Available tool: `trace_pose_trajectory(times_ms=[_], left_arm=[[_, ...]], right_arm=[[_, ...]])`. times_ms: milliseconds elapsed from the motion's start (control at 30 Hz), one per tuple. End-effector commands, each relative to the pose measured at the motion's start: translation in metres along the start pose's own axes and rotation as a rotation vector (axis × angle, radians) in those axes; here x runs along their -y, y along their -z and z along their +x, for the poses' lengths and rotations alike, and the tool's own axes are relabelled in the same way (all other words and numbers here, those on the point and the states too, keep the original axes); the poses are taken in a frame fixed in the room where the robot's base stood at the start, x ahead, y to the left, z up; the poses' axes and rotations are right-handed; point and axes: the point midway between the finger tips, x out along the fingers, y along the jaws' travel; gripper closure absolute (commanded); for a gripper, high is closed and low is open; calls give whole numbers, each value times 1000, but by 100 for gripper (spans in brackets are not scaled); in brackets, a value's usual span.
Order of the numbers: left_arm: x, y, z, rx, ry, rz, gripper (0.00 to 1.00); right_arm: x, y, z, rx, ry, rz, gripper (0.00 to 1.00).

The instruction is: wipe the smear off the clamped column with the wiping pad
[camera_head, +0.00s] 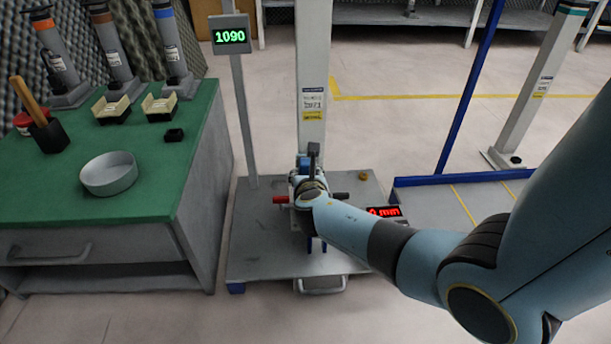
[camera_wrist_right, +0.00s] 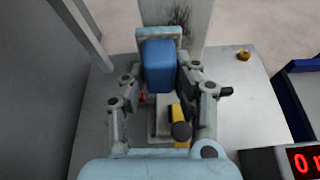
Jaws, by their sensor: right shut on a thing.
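The pale grey column (camera_head: 312,72) stands upright on a wheeled grey platform, with labels partway up. In the right wrist view the column (camera_wrist_right: 200,28) is at the top, with a dark smear (camera_wrist_right: 180,15) on its face. My right gripper (camera_head: 311,178) is low in front of the column. In its wrist view the right gripper (camera_wrist_right: 160,76) is shut on the blue block of the wiping pad (camera_wrist_right: 158,62), whose pale plate faces the column. I cannot tell whether the pad touches it. The clamp is mostly hidden behind my arm. My left gripper is out of view.
A green-topped bench (camera_head: 60,185) on the left holds a round grey dish (camera_head: 109,175), a brush and several posts. A post with a green display (camera_head: 230,36) stands left of the column. A blue-framed stand (camera_head: 470,190) is on the right.

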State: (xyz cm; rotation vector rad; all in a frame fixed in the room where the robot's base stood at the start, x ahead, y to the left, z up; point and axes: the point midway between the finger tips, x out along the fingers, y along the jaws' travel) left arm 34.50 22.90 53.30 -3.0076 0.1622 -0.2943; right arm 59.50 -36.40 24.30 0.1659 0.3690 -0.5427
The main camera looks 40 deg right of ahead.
Motion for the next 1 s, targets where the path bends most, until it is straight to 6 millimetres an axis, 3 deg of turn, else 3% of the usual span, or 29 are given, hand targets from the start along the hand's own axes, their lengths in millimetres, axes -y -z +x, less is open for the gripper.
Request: trace_pose_trajectory(times_ms=[333,733,1000], left_arm=[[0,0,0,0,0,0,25],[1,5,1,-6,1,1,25],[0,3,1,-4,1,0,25]], right_arm=[[2,-2,4,1,0,-1,100],[37,-4,1,1,1,-1,100],[39,-4,4,0,0,0,100]])
